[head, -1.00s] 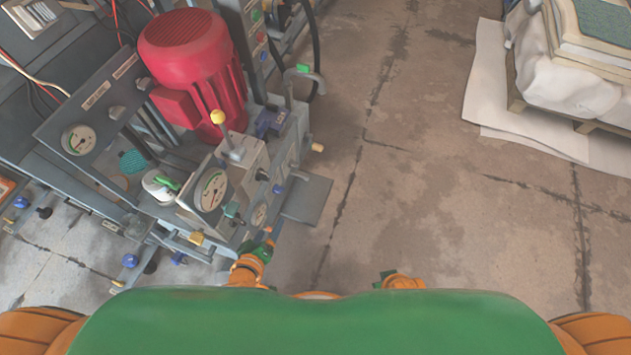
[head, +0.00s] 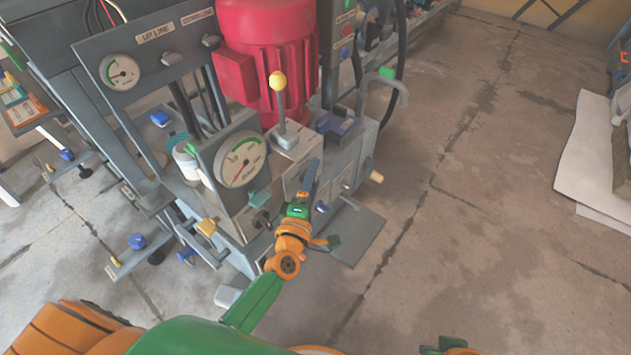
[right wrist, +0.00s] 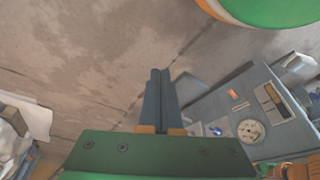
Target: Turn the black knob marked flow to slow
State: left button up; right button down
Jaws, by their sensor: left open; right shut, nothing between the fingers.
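The grey press unit (head: 292,176) stands left of centre in the head view. A small black knob (head: 261,219) sits on its front, below the large gauge (head: 240,160); I cannot read a flow mark beside it. My left gripper (head: 309,178) reaches up in front of the unit, to the right of this knob and apart from it. It is open and covers part of the front face. Another dark knob (head: 157,257) sits lower left. My right gripper (right wrist: 160,78) is shut and empty over the floor in the right wrist view.
A yellow-topped lever (head: 277,82) and a red motor (head: 265,45) rise above the unit. A blue knob (head: 137,241) and a yellow knob (head: 207,227) stick out lower left. A grey plate (head: 355,232) juts out at the right.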

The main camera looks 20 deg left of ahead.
pick_arm(q)
grip_shut()
